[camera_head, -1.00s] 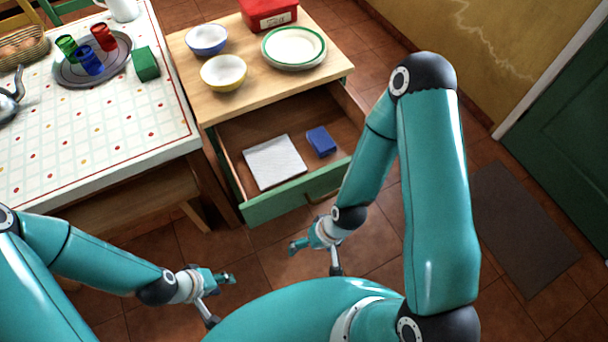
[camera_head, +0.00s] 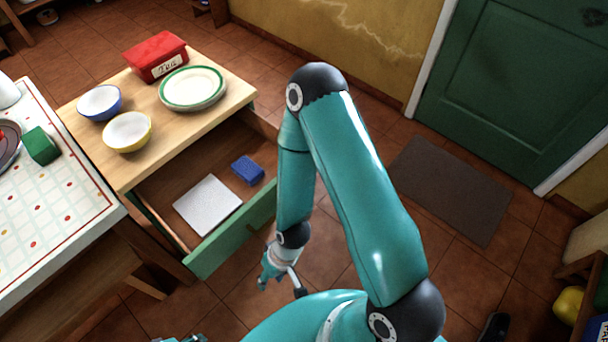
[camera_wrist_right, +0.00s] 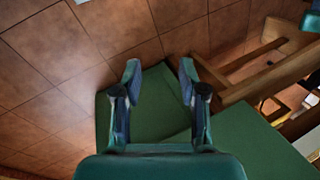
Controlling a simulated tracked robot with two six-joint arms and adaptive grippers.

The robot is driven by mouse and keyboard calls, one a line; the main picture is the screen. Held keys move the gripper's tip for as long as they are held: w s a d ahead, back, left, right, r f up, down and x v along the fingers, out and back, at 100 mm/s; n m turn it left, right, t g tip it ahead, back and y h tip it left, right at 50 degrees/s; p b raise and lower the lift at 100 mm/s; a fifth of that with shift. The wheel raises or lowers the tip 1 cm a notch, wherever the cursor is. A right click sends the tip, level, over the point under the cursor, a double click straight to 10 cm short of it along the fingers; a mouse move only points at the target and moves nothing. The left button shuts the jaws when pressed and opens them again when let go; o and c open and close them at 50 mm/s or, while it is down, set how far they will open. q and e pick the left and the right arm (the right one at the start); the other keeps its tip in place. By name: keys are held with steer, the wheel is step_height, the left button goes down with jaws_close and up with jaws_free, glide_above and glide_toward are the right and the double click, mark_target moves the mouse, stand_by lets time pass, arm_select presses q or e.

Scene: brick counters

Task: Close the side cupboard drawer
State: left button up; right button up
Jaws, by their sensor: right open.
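The side cupboard (camera_head: 150,155) has a light wooden top. Its drawer stands pulled out, with a green front panel (camera_head: 225,238). In the drawer lie a folded white cloth (camera_head: 208,204) and a blue block-like item (camera_head: 248,170). My right gripper (camera_head: 268,281) is open and empty, just outside the right part of the drawer front; contact cannot be told. In the right wrist view its spread fingers (camera_wrist_right: 160,82) stand over green surfaces, which I cannot identify for sure. Only a little of my left gripper (camera_head: 182,339) shows at the bottom edge.
A red box (camera_head: 156,56), plates (camera_head: 192,88), a blue bowl (camera_head: 99,102) and a yellow bowl (camera_head: 127,132) stand on the cupboard. A table with a checked cloth (camera_head: 50,215) adjoins it on the left. Open tiled floor and a mat (camera_head: 450,190) lie right.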

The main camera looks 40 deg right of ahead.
step_height(320, 180, down, 9)
steer(key=b, duration=0.7)
steer(key=shift+d+r+b, duration=0.1)
steer(key=shift+r+b, duration=0.05)
steer(key=shift+b, duration=0.2)
jaws_close()
steer(key=w+d+f+m+b, duration=0.3)
steer(key=d+f+m+b, duration=0.4)
steer(key=b, duration=0.5)
steer(key=w+d+r+m+t+h, duration=0.1)
steer(key=w+d+r+m, duration=0.1)
steer(key=d+m, duration=0.35)
steer(key=s+d+r+m+t+h, duration=0.1)
steer(key=d+r+m+t, duration=0.1)
steer(key=d+r+m, duration=0.6)
steer(key=s+d+r+m+t, duration=0.25)
steer(key=d+r+m, duration=0.3)
steer(key=r, duration=0.55)
steer(key=d+r+m+t+h, duration=0.1)
steer(key=d+r+m+t, duration=0.2)
steer(key=d+r+m, duration=0.35)
steer(key=w+a+f+b, duration=0.2)
steer(key=w+f+b, duration=0.1)
steer(key=w, duration=0.7)
steer(key=shift+w+f+m, duration=0.35)
steer(key=shift+f, duration=0.15)
